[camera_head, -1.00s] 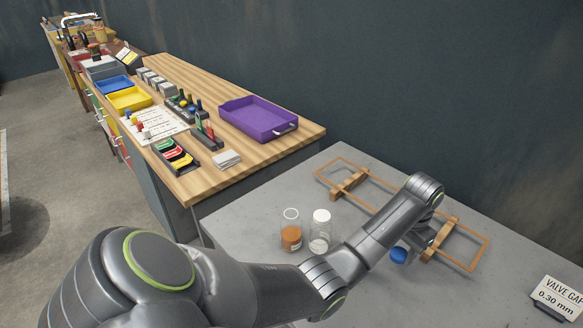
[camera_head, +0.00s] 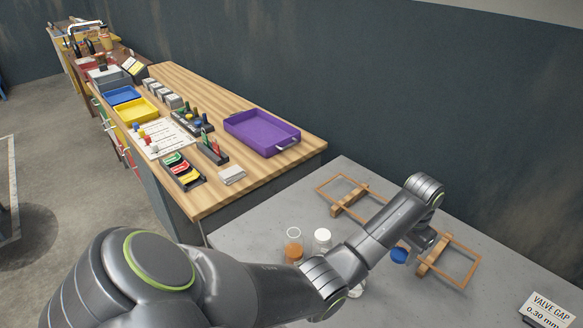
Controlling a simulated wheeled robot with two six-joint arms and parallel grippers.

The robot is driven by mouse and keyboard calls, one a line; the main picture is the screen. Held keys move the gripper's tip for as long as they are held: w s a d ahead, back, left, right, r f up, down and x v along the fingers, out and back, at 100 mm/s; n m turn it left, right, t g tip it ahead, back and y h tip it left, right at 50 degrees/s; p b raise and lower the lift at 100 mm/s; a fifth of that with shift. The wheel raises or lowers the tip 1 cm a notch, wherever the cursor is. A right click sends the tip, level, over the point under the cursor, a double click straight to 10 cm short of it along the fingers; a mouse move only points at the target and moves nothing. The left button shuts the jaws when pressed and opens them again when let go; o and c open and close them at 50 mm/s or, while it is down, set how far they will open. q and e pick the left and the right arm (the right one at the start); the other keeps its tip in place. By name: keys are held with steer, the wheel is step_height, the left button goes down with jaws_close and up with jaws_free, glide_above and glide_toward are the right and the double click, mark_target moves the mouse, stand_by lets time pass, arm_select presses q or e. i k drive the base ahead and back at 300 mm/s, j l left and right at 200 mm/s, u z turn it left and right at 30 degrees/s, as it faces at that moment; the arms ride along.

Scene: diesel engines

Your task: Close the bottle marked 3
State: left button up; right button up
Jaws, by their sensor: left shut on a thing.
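My left gripper (camera_head: 412,249) is shut on a blue cap (camera_head: 399,256), held over the grey table near the wooden frame. The jaws are partly hidden by my arm. A clear bottle with orange-brown contents (camera_head: 293,250) stands open on the table, left of the gripper. Beside it stands a bottle with a white top (camera_head: 322,237). My arm covers the lower parts of both. A pale, clear object (camera_head: 358,290) shows just past my forearm, mostly hidden. I cannot read a number 3 on any bottle. My right gripper is not in view.
A wooden frame rack (camera_head: 460,262) lies along the back of the grey table (camera_head: 250,228). A "VALVE GAP 0.30 mm" sign (camera_head: 545,312) stands at the lower right. A wooden bench (camera_head: 240,93) behind holds a purple tray (camera_head: 262,134) and several small items.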

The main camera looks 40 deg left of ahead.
mark_target(293, 242)
steer(key=k+j+u, duration=0.4)
steer(key=j, duration=0.2)
steer(key=j+u, duration=0.3)
steer(key=j, duration=0.4)
steer(key=j+u, duration=0.25)
steer(key=j, duration=0.45)
